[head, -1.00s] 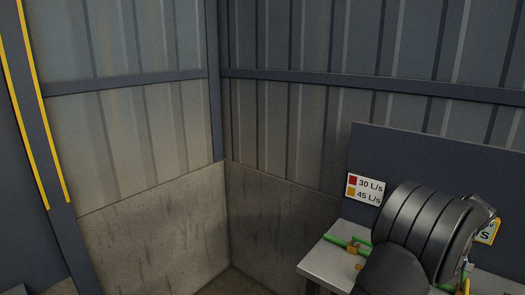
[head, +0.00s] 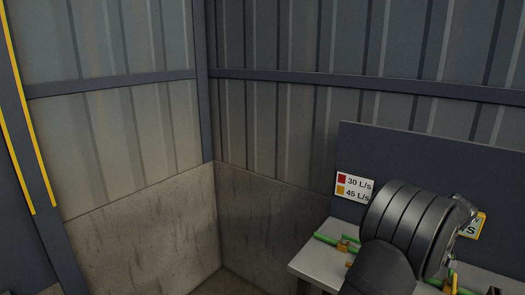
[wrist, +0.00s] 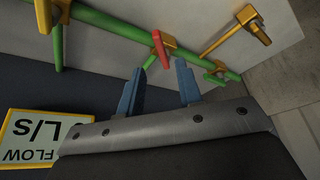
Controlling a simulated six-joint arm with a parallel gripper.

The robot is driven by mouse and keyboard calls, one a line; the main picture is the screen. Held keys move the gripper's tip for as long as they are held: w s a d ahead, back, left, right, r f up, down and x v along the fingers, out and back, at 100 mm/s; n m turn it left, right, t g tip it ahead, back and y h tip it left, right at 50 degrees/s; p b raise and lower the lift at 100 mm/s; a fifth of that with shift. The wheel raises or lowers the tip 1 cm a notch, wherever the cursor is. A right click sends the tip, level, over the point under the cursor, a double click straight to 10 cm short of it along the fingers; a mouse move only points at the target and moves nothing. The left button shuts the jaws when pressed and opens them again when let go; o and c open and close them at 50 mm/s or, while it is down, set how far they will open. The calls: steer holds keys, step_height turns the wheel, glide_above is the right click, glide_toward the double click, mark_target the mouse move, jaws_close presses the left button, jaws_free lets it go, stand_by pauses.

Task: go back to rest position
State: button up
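My gripper (wrist: 158,84) shows in the wrist view as two blue fingers standing apart, with nothing between them. Beyond the fingertips runs a green pipe (wrist: 105,42) with a red valve handle (wrist: 161,50) and yellow valve fittings (wrist: 246,26). The fingers look apart from the pipe, but the depth is hard to judge. In the head view my dark arm covers much of the bench at the lower right, and the fingers cannot be made out there.
A grey bench (head: 312,263) carries the green pipes (head: 328,238) in front of a dark blue panel (head: 400,150). A sign reading 30 L/s and 45 L/s (head: 354,187) is on the panel. A yellow-edged FLOW sign (wrist: 40,138) is close to my gripper. Corrugated walls meet in the corner.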

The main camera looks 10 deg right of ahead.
steer(key=x, duration=0.7)
steer(key=shift+w+f, duration=0.1)
steer(key=shift+a+r+m, duration=0.2)
steer(key=shift+r+m, duration=0.05)
steer(key=shift+m, duration=0.05)
steer(key=shift+a+m+h, duration=0.5)
steer(key=shift+m+h, duration=0.1)
steer(key=shift+m, duration=0.4)
steer(key=v, duration=1.7)
steer(key=a+f+m+h, duration=0.1)
steer(key=a+f+h, duration=0.4)
steer(key=f, duration=0.2)
steer(key=shift+w+a+f+g, duration=0.35)
steer(key=shift+w+a+g, duration=0.05)
steer(key=shift+w, duration=0.05)
